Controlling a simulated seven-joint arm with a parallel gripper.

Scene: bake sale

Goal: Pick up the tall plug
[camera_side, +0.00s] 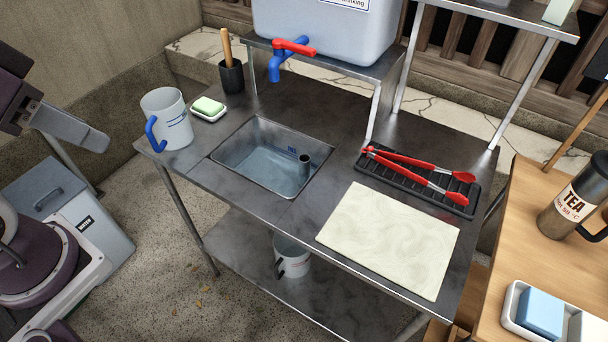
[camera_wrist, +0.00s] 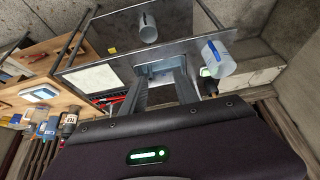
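My gripper (camera_side: 98,143) is at the left edge of the side view, well apart from the plug and left of the steel table. In the wrist view my gripper (camera_wrist: 162,77) has two grey fingers spread apart with nothing between them. The sink (camera_wrist: 160,67) shows beyond the fingertips there, but I cannot make out the plug.
A pitcher (camera_side: 168,118), soap dish (camera_side: 209,114) and black cup (camera_side: 232,77) stand left of the sink. A water tank with a tap (camera_side: 292,47) is behind it. Red tongs (camera_side: 425,178) lie on a black rack; a pale mat (camera_side: 388,240) lies in front.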

